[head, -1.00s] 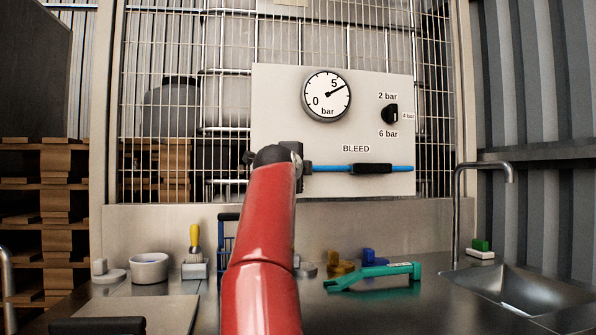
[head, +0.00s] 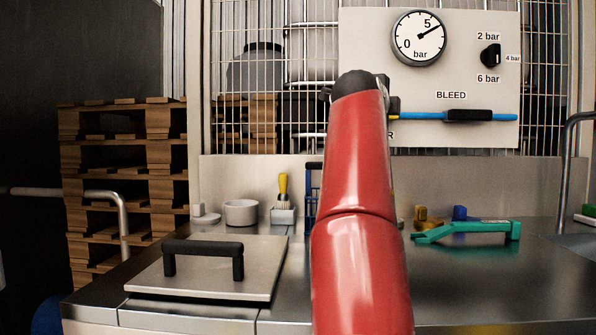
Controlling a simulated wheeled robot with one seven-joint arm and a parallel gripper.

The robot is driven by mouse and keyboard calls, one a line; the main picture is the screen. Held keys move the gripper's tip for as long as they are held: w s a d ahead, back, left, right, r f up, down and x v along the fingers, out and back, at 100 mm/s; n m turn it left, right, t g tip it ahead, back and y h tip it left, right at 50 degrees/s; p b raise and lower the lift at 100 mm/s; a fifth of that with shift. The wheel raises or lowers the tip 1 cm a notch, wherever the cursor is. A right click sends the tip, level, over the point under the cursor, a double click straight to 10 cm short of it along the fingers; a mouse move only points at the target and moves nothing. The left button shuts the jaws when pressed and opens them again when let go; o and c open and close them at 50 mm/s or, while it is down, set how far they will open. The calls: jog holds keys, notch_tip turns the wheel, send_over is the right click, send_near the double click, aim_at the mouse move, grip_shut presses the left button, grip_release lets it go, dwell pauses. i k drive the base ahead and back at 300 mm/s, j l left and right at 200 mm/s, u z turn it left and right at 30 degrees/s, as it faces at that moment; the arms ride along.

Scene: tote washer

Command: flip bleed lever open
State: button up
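The bleed lever (head: 453,116) is a blue bar with a black grip sleeve, lying horizontally across the pale panel (head: 367,60) under the word BLEED. Its left end is hidden near my arm. My red arm rises in front of the panel in the head view, and its dark end (head: 362,84) covers the panel's lower left. My gripper's fingers are hidden behind the arm, so I cannot see whether they are open or touching anything.
A dark selector knob (head: 490,55) sits right of the gauge. On the steel counter are a hatch lid with black handle (head: 203,259), a white bowl (head: 241,212), a yellow-handled brush (head: 283,190) and a green tool (head: 466,232).

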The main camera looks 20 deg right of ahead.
aim_at(473, 114)
jog(key=k+j, duration=0.2)
jog(key=j, duration=0.15)
jog(key=k+j, duration=0.25)
jog(key=j, duration=0.15)
jog(key=k+j, duration=0.2)
jog(key=j, duration=0.15)
